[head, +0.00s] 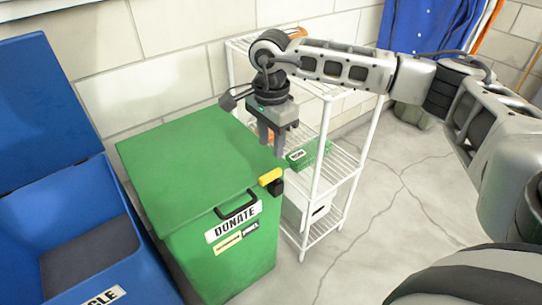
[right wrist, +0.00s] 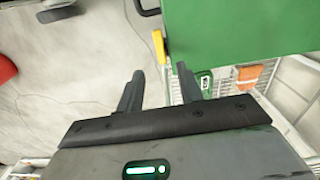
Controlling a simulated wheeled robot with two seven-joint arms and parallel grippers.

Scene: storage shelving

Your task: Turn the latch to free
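The green donate box (head: 190,165) stands in the middle with its lid down. A yellow latch (head: 270,177) on a black mount sits at the box's front right corner. The latch also shows in the right wrist view (right wrist: 160,47), at the edge of the green box. My right gripper (head: 271,150) points down above the lid's right edge, behind the latch and apart from it. Its two fingers (right wrist: 160,85) are spread with nothing between them. My left gripper is in neither view.
A white wire shelf (head: 325,175) stands close to the box's right side, holding a green crate (head: 308,154). An open blue bin (head: 70,215) is at the left. A black handle (head: 236,207) sticks out from the box's front. The floor (head: 400,190) at the right is clear.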

